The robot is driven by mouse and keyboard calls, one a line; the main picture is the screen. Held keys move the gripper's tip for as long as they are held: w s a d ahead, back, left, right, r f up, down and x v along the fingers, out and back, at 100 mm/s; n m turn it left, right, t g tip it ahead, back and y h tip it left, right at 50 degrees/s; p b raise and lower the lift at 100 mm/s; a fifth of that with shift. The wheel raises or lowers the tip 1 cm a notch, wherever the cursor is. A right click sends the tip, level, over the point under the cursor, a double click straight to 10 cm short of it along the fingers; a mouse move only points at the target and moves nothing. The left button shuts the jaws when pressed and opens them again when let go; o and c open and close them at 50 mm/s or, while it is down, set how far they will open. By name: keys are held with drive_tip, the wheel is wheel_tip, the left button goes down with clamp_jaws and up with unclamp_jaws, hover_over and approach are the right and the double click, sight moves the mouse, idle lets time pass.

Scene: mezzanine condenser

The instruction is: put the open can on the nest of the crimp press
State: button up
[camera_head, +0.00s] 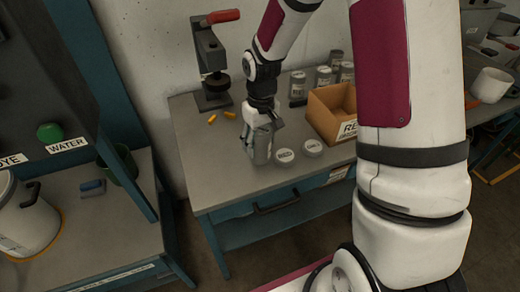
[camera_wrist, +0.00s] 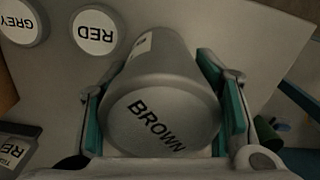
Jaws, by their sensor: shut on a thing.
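The grey can (camera_head: 262,150) is upright between the fingers of my gripper (camera_head: 262,136), over the front left of the bench. In the wrist view, the grey can (camera_wrist: 165,75) is gripped from both sides by teal pads, and its near end reads BROWN. I cannot tell whether its bottom touches the bench. The crimp press (camera_head: 207,55) stands at the back left of the bench, with a red handle and a dark base. Its nest, low under the head, is too small to make out. My gripper is in front and to the right of the press.
A cardboard box (camera_head: 322,122) and several cans (camera_head: 297,86) stand further right. Yellow pieces (camera_head: 212,118) lie before the press.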

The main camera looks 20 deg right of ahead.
sight(260, 150)
drive_tip(key=shift+f, duration=1.65)
drive_tip(key=shift+f, duration=0.1)
drive_tip(key=o, duration=1.6)
